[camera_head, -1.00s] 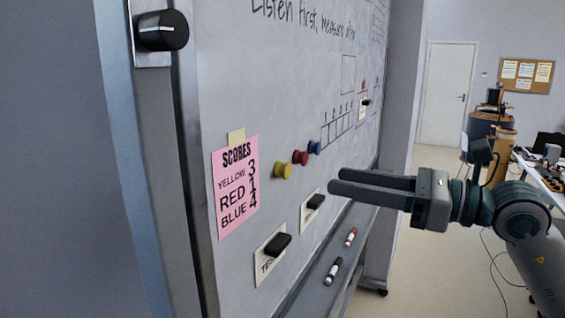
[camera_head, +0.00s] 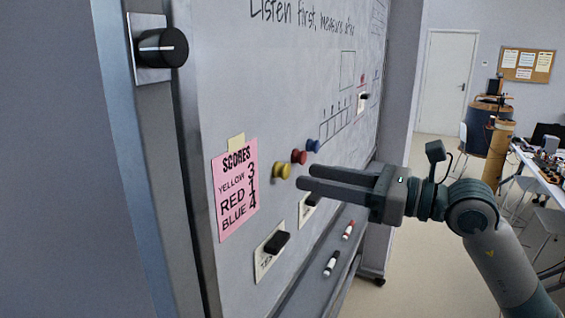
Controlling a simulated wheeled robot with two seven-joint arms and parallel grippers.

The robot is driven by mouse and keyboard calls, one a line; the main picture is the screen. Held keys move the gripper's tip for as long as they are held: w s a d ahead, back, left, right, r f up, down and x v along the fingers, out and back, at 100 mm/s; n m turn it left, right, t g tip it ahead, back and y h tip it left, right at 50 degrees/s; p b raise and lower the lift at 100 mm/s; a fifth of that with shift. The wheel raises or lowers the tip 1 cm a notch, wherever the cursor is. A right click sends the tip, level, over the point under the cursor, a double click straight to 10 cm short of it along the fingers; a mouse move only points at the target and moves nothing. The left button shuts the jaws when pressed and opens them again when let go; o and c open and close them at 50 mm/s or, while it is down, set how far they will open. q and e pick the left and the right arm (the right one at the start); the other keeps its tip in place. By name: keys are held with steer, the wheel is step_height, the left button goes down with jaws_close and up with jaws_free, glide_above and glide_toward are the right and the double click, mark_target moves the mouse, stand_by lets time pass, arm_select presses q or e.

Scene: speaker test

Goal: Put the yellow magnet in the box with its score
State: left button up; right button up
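The yellow magnet (camera_head: 282,171) is on the whiteboard, lowest and nearest in a slanting row with a red magnet (camera_head: 299,157) and a blue magnet (camera_head: 313,146). My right gripper (camera_head: 304,178) is open and empty. Its fingertips are just right of the yellow magnet and appear apart from it. A pink score sheet (camera_head: 237,190) reads yellow 3, red 1, blue 4. A row of drawn boxes (camera_head: 341,123) with small numbers above it is farther along the board; no magnet shows in it. My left gripper is out of view.
Cards with black clips (camera_head: 277,243) are on the board below the magnets; my gripper partly covers one. Markers (camera_head: 332,263) lie on the ledge. A black knob (camera_head: 163,48) is on the near frame. Free floor lies right of the board.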

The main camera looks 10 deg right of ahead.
mark_target(288, 171)
steer(key=shift+x, duration=2.4)
steer(key=c, duration=0.8)
